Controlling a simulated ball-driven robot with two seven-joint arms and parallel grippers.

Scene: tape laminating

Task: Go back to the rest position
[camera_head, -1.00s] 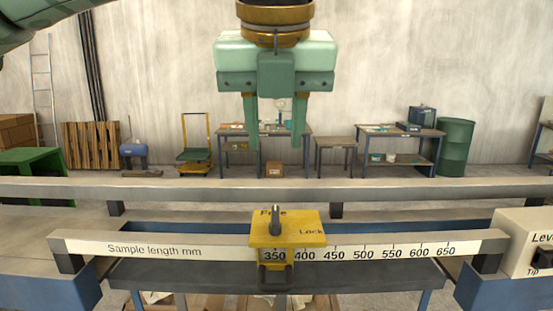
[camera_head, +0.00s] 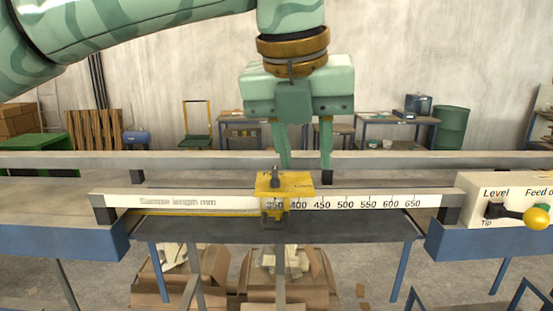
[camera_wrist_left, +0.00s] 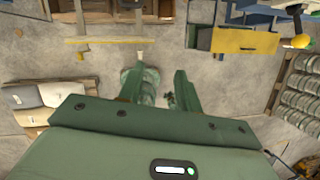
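My left gripper (camera_head: 305,165) hangs in the middle of the head view, fingers pointing down, with a clear gap and nothing between them. It appears in front of the long grey rail, above and slightly right of the yellow slider (camera_head: 285,184). It does not appear to touch the slider. In the left wrist view, the two green fingers (camera_wrist_left: 157,88) are apart and empty. The slider sits on the white ruler bar (camera_head: 180,201) near the 350 mark. My right gripper is in neither current view.
A white control box (camera_head: 490,215) with a yellow-knobbed lever (camera_head: 535,218) stands at the right. Open cardboard boxes (camera_head: 278,286) lie on the floor under the machine. Workbenches, a trolley and a green barrel (camera_head: 450,128) stand by the back wall.

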